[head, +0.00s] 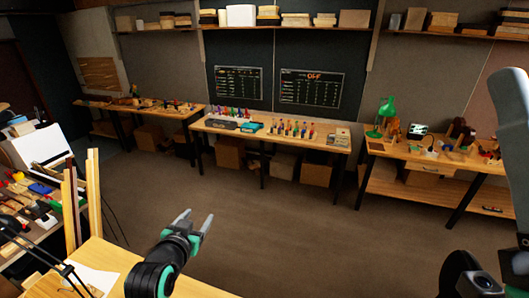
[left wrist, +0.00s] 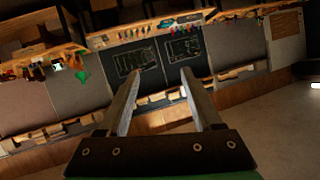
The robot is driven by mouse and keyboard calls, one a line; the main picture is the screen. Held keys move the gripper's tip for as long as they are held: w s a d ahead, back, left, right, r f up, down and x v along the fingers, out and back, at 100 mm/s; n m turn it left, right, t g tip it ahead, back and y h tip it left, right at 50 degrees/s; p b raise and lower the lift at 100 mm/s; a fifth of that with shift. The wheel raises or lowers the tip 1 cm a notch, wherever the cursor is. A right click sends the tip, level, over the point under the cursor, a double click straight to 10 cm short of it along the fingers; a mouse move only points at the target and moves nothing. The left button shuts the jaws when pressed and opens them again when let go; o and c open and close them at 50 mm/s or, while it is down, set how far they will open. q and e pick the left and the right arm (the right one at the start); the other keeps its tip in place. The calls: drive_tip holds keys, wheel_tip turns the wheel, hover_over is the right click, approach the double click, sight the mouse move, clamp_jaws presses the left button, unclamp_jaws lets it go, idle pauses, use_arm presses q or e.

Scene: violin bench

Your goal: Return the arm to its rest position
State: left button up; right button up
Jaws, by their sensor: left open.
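My left gripper (head: 193,222) is in the lower middle of the head view, raised in front of the open floor. Its two fingers are apart with nothing between them. In the left wrist view the same gripper (left wrist: 161,82) shows both fingers spread and empty, with the room behind them tilted. At the right edge of the head view, part of my right arm shows as a pale link and a dark joint. My right gripper's fingers are not visible.
A wooden bench (head: 215,287) lies below my left arm, with a white sheet (head: 95,280) on it. Wooden strips (head: 93,190) stand at the left beside a cluttered table. Far workbenches (head: 335,146) line the back wall. The middle floor (head: 270,215) is clear.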

use_arm(q)
drive_tip(key=s+r+t, duration=0.3)
drive_tip(key=r+t, duration=0.1)
drive_tip(key=r, duration=1.2)
drive_tip(key=s+r+n+t+h, duration=0.1)
drive_tip(key=s+r+t, duration=0.8)
drive_tip(key=s+r, duration=1.4)
drive_tip(key=shift+s+r+n+t+h, duration=0.3)
drive_tip(key=shift+s+n, duration=0.1)
